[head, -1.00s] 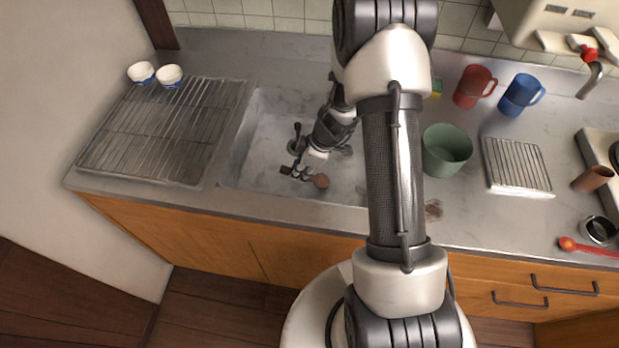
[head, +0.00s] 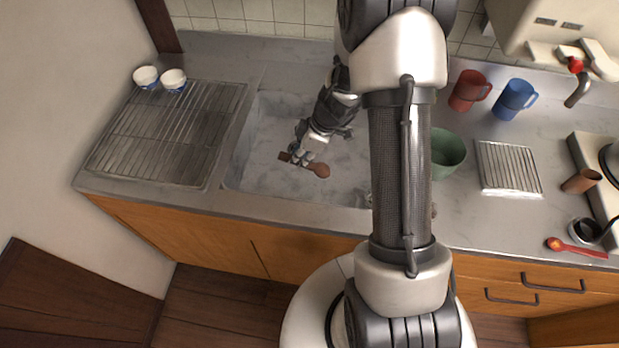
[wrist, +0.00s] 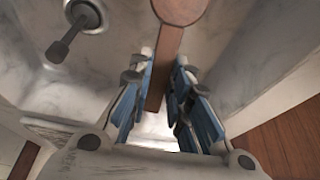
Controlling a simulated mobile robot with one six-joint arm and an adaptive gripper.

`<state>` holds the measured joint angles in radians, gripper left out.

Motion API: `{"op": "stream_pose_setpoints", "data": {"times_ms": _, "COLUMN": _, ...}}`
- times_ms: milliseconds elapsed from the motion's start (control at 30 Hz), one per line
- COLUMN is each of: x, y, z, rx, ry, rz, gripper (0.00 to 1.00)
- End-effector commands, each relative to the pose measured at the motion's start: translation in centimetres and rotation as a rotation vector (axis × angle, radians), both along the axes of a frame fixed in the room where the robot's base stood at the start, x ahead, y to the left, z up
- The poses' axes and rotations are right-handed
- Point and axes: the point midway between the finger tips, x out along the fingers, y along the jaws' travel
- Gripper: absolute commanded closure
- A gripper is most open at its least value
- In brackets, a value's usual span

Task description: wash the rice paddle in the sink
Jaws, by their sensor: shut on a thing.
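The rice paddle (head: 319,170) is brown with a round head, and it lies across my gripper (head: 299,158) in the head view. My gripper is shut on its handle. The paddle is over the sink (head: 262,178), near the front of the basin; its head points right. In the wrist view, the paddle (wrist: 166,50) runs up between the two blue-padded fingers of my gripper (wrist: 160,85), and the top of its head is cut off by the frame edge. My arm hides the right part of the sink.
A wire rack (head: 165,135) with two small cups (head: 173,80) is left of the sink. Right of it stand a green bowl (head: 447,155), a red mug (head: 468,92), a blue mug (head: 513,100) and a small rack (head: 508,168). The wrist view shows a dark drain stopper (wrist: 72,35).

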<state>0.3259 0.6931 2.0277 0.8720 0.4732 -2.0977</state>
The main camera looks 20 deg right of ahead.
Motion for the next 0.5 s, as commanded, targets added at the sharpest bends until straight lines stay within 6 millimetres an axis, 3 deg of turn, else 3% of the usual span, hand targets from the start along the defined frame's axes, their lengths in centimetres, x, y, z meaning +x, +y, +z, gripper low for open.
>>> {"op": "stream_pose_setpoints", "data": {"times_ms": 500, "x": 0.1, "y": 0.0, "z": 4.4, "rx": 0.0, "ry": -0.002, "rz": 0.0, "gripper": 1.0}}
